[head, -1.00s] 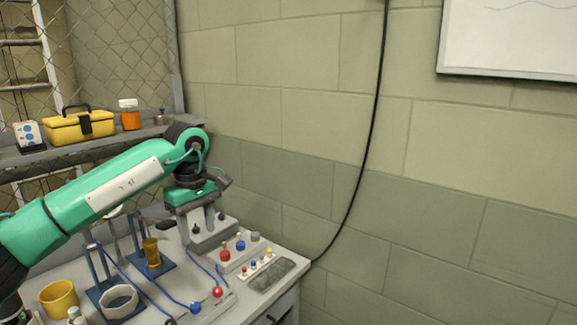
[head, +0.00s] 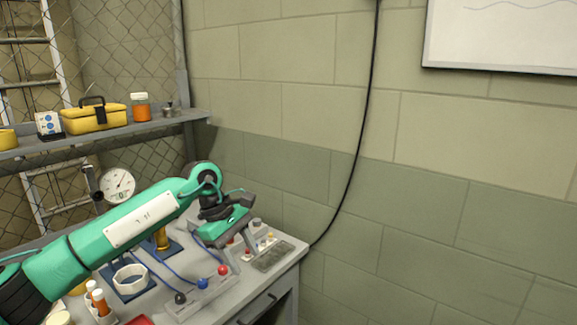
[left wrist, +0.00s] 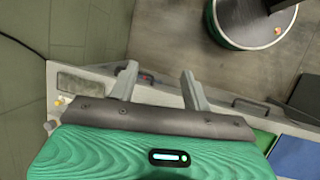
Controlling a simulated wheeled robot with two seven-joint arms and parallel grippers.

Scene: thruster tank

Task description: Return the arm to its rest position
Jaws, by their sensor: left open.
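My left arm comes in from the left in the head view, teal with dark joints. Its gripper (head: 240,254) is over the right end of the grey workbench (head: 291,249), pointing down and to the right. In the left wrist view its two grey fingers (left wrist: 158,78) stand well apart with nothing between them. The gripper is open and empty, above the bench's edge. My right gripper is not in view.
A shelf (head: 150,129) holds a yellow toolbox (head: 94,117). A black cable (head: 361,146) hangs along the wall.

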